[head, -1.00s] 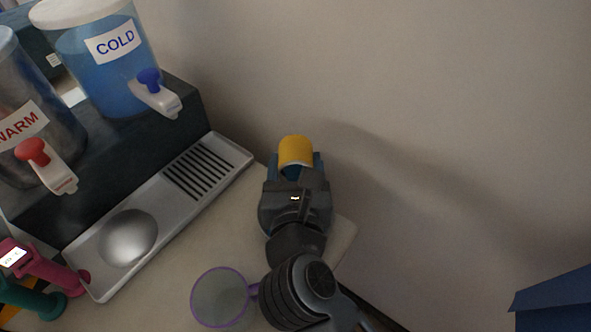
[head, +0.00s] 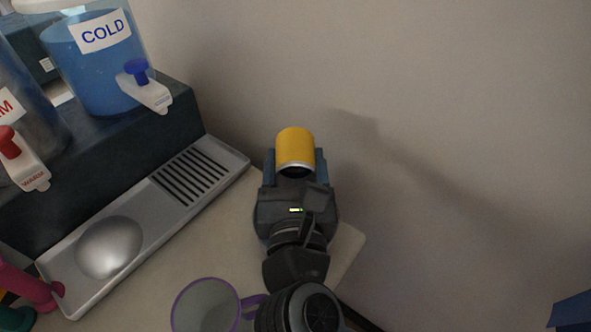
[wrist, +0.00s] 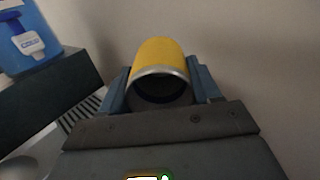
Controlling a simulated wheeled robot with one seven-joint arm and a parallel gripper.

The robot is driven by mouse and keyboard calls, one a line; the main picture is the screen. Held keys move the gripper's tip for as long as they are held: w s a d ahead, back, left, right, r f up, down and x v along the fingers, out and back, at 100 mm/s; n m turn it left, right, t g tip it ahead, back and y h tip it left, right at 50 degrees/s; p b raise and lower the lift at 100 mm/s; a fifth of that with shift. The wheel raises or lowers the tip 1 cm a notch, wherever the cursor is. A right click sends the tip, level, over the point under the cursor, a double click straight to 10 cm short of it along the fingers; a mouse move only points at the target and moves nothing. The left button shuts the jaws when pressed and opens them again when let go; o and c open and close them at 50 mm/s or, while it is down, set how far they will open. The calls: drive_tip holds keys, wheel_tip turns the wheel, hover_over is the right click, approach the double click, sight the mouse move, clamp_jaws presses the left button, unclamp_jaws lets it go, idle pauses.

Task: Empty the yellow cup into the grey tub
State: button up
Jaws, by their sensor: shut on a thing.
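The yellow cup (head: 295,147) is held between the blue fingers of my gripper (head: 295,165), above the counter's back corner near the wall. In the wrist view the cup (wrist: 157,55) lies tilted, with its silver rim and dark opening turned toward the camera. My gripper (wrist: 160,92) is shut on its sides. The inside of the cup is dark, so I cannot tell what it holds. No grey tub can be made out in these frames.
A dispenser with a blue COLD tank (head: 95,60) and a red WARM tap (head: 22,160) stands at left. Its metal drip tray (head: 190,178) lies in front. A purple-rimmed clear cup (head: 207,305) stands below. The wall behind is bare. A blue object (head: 573,312) shows at lower right.

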drive_tip(key=shift+s+t+b, duration=0.25)
drive_tip(key=shift+t+b, duration=0.65)
drive_tip(key=shift+b, duration=1.75)
drive_tip(key=shift+s+r+t+b, duration=0.1)
drive_tip(key=shift+r+t+b, duration=0.2)
drive_tip(key=shift+b, duration=0.35)
